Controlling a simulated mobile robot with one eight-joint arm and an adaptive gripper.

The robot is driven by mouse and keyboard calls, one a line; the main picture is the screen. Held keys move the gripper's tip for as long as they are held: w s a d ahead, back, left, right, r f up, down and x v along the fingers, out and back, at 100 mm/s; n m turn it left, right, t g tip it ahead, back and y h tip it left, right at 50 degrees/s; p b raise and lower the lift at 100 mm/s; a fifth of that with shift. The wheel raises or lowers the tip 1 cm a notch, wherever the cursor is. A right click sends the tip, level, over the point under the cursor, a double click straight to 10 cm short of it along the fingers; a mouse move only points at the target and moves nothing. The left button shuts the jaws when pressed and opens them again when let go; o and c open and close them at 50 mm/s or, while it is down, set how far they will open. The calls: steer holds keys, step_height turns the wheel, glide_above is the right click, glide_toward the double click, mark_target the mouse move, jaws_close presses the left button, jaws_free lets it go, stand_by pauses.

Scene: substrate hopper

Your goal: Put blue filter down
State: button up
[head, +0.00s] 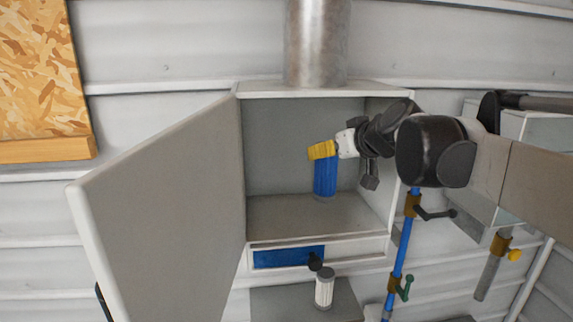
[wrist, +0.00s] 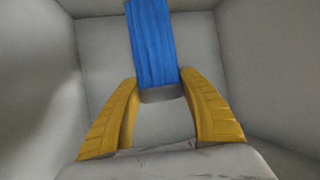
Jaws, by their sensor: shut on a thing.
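The blue filter (head: 325,176) is a blue cylinder with a grey end, upright inside the open hopper cabinet (head: 320,214). My gripper (head: 321,150) has yellow fingers and reaches in from the right, at the filter's upper part. It is shut on the filter. In the head view the filter's lower end is at or just above the cabinet floor; I cannot tell whether it touches. In the wrist view the filter (wrist: 153,45) shows between and beyond the yellow fingertips (wrist: 158,84), with the cabinet's grey walls around it.
The cabinet door (head: 165,205) stands wide open at left. A white filter (head: 324,288) with a black top stands on a grey ledge (head: 345,300) below. A blue pipe (head: 399,262) with valves runs at right. The cabinet floor left of the filter is clear.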

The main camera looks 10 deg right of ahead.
mark_target(332, 169)
step_height(332, 169, down, 4)
steer(key=shift+f+p, duration=0.25)
steer(key=shift+p, duration=0.6)
steer(key=shift+s, duration=0.15)
steer(key=shift+f+b, duration=0.2)
steer(key=shift+b, duration=0.1)
steer(key=o, duration=1.4)
steer(key=shift+c, duration=0.2)
steer(key=shift+r, duration=0.15)
